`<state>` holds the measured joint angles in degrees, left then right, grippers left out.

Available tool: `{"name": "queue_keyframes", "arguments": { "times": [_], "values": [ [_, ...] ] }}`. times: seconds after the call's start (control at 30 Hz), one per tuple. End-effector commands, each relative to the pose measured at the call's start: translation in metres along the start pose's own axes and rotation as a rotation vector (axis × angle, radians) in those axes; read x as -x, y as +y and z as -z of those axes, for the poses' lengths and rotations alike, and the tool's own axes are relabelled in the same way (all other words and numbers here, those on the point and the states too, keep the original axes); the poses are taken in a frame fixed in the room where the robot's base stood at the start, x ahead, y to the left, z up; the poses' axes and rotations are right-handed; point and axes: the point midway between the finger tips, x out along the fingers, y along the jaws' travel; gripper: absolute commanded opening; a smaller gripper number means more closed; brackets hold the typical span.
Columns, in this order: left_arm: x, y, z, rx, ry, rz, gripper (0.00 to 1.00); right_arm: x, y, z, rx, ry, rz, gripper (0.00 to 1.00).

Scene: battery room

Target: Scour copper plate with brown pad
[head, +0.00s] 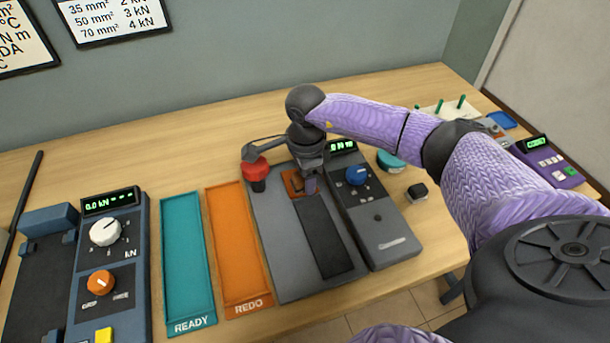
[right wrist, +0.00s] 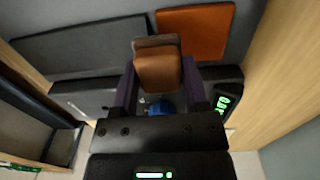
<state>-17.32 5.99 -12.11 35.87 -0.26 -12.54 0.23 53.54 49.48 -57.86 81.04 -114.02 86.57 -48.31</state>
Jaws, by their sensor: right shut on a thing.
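My right gripper (head: 310,185) is over the grey station (head: 265,215) near its back. It is shut on the brown pad, which shows between the fingers in the right wrist view (right wrist: 157,70). The orange-brown copper plate (right wrist: 195,32) lies flat on the grey surface just beyond the pad. In the head view only part of the plate (head: 291,183) shows beside the gripper, which hides the rest. I cannot tell whether the pad touches the plate. My left gripper is not in view.
A red knob (head: 255,168) stands left of the gripper, and a control panel with a blue knob (head: 357,176) is to the right. A teal READY tray (head: 188,255) and an orange REDO tray (head: 237,250) lie left. A small black block (head: 417,191) sits right of the panel.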

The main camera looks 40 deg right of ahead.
Motion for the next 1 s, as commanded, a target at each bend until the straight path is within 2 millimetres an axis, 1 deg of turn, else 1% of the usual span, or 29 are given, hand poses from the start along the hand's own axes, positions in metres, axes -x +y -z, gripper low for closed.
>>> {"name": "queue_keyframes", "arguments": {
  "times": [0.03, 0.53, 0.63, 1.0],
  "values": [
    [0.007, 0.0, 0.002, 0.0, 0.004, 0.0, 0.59, 0.009, 0.0, 0.001, -0.001, 0.0, 0.002, 0.02],
    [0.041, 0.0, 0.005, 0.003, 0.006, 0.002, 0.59, 0.052, 0.002, 0.005, -0.013, 0.0, 0.002, 0.02],
    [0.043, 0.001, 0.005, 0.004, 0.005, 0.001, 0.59, 0.055, 0.002, 0.006, -0.014, 0.0, 0.001, 0.02],
    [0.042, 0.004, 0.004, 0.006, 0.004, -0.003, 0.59, 0.054, 0.002, 0.006, -0.015, 0.0, 0.001, 0.02]
  ]
}}
